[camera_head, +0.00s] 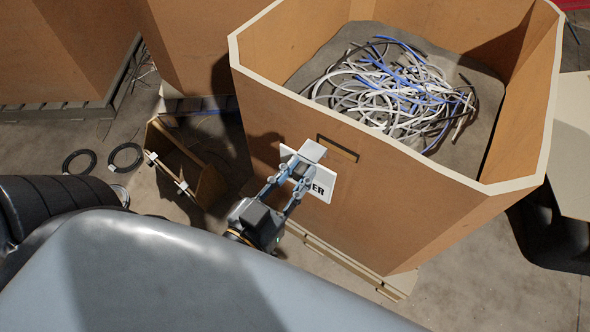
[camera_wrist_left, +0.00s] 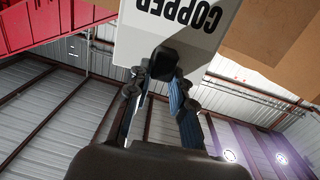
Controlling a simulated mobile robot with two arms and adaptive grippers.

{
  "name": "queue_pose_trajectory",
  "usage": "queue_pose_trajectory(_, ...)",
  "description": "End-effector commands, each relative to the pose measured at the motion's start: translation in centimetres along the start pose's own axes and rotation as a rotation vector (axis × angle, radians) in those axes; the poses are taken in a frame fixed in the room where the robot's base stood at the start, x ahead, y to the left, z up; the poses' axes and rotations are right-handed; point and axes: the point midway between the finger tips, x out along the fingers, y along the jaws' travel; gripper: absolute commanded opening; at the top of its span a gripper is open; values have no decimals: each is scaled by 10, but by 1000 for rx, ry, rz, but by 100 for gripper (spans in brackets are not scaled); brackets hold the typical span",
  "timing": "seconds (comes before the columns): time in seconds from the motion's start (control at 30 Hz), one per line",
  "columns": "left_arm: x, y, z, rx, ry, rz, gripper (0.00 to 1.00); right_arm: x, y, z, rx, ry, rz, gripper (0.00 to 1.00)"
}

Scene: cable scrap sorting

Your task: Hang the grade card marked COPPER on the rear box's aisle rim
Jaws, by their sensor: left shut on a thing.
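The white COPPER grade card (camera_head: 324,187) hangs in front of the large cardboard box's (camera_head: 400,215) near wall, below its pale rim (camera_head: 345,115). My right gripper is not in view.
The large box holds a tangle of white and blue cables (camera_head: 385,90). A thin slot-like outline (camera_head: 338,148) marks its near wall. A small open wooden rack (camera_head: 205,185) and black cable coils (camera_head: 125,157) lie on the floor at left. More large boxes (camera_head: 195,40) stand behind.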

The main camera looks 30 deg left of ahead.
Motion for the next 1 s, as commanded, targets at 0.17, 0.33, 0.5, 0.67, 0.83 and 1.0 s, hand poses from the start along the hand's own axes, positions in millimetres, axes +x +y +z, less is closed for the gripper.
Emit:
queue_pose_trajectory(0.17, 14, 1, -1, 3, 6, 8, 0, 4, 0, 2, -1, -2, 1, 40)
queue_pose_trajectory(0.33, 28, 0, 0, 2, 3, 3, 0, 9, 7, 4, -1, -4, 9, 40)
queue_pose_trajectory(0.5, 41, 1, 0, 3, 1, 4, 0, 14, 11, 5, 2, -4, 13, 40)
queue_pose_trajectory(0.67, 54, 1, -3, 2, -5, 3, 0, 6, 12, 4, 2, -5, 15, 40)
queue_pose_trajectory(0.83, 67, 1, -4, 4, -4, 3, 0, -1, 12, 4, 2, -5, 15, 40)
queue_pose_trajectory(1.0, 81, 1, -4, 3, -6, 3, 0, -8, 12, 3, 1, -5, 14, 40)
